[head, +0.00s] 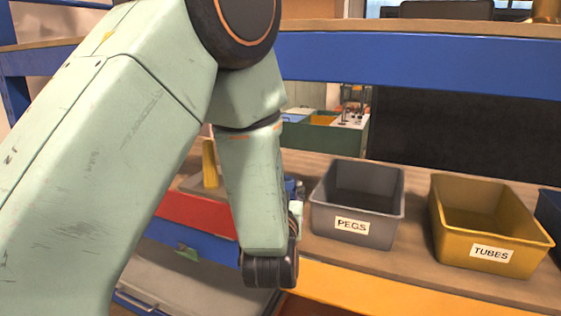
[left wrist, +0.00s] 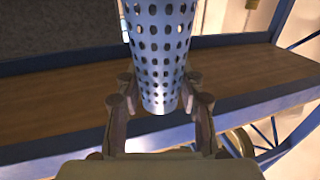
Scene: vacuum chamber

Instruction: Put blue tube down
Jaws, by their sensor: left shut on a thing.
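The blue tube (left wrist: 160,50), a perforated cylinder, stands out in the left wrist view between the fingers of my left gripper (left wrist: 159,90). The gripper is shut on the tube near its lower end. The tube's upper end runs out of the picture. In the head view my left arm hides most of the gripper, and I cannot clearly make out the tube there. A yellow bin (head: 477,255) labelled TUBES stands on the bench, right of the arm. It looks empty from here. My right gripper is in neither view.
A grey bin (head: 345,234) labelled PEGS stands between my arm and the yellow bin. A dark blue bin (head: 549,220) is cut off at the right edge. A red container (head: 195,213) is left of the arm. A blue shelf edge (head: 420,65) runs above the bins.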

